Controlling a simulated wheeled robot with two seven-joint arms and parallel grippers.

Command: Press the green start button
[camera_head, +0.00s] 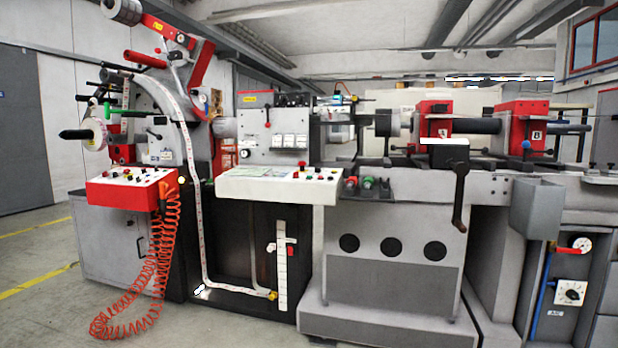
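A label rewinder machine (345,245) fills the middle of the view. A white control panel (270,190) juts out at its centre, with a pale green area on its top, a red mushroom knob (300,166) and several small dark and red buttons. A red-fronted control panel (122,196) at the left carries small buttons and a red knob. The buttons are too small to tell which one is the green start button. Small green and red parts (367,183) lie on a dark ledge right of the white panel. Neither of my grippers is in view.
A coiled orange hose (158,262) hangs from the red panel to the floor. A crank handle (460,190) sticks out at the right, beside a grey box (537,208). Open floor (38,275) with yellow lines lies at the left.

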